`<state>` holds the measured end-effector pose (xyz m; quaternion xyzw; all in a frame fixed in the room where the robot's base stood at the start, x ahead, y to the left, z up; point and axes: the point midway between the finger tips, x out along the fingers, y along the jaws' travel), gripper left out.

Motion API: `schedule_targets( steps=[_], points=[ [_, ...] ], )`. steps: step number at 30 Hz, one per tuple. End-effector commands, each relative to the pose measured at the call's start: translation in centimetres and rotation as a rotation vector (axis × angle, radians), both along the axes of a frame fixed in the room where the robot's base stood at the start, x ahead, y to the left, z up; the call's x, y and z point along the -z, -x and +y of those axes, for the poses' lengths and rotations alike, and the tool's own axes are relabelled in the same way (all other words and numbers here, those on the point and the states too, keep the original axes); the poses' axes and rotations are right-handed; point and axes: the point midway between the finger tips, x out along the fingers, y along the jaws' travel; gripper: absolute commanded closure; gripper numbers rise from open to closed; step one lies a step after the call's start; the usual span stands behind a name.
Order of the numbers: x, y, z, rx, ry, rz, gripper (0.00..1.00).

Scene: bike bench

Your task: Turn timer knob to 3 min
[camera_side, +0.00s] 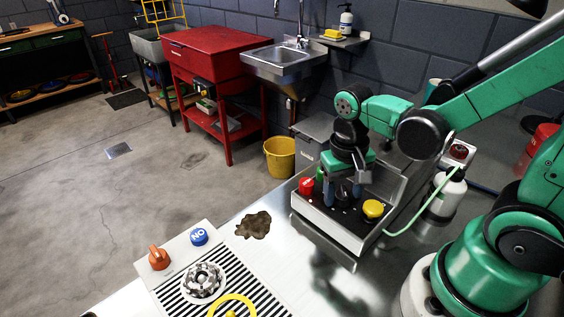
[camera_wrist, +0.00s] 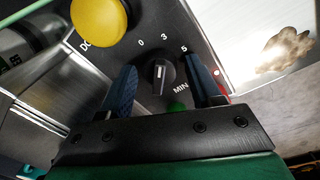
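The black timer knob (camera_wrist: 158,77) sits on a dark panel marked 0, 3, 5 and MIN in the wrist view. A pale line on it runs nearly up and down in the picture, its upper end toward the 3. My gripper (camera_wrist: 160,66) is open, with one blue finger on each side of the knob and visible gaps to it. In the side view the knob (camera_side: 343,194) is partly hidden under my gripper (camera_side: 344,188), which points down over the panel box.
The panel also carries a yellow button (camera_side: 373,208), a red button (camera_side: 306,186) and a green part (camera_side: 320,175). A white bottle (camera_side: 447,193) stands right of the box. A brown stain (camera_side: 254,225) lies on the bench, left of the box.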

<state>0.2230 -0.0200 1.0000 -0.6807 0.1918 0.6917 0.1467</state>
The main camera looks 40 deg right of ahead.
Motion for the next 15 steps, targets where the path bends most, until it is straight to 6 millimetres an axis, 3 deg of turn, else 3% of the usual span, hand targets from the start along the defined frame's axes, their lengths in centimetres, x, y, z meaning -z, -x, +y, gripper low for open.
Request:
schedule_targets(
  steps=[15],
  points=[
    [-0.86,-0.05,0.06,-0.001,0.000,0.000,0.28]
  ],
)
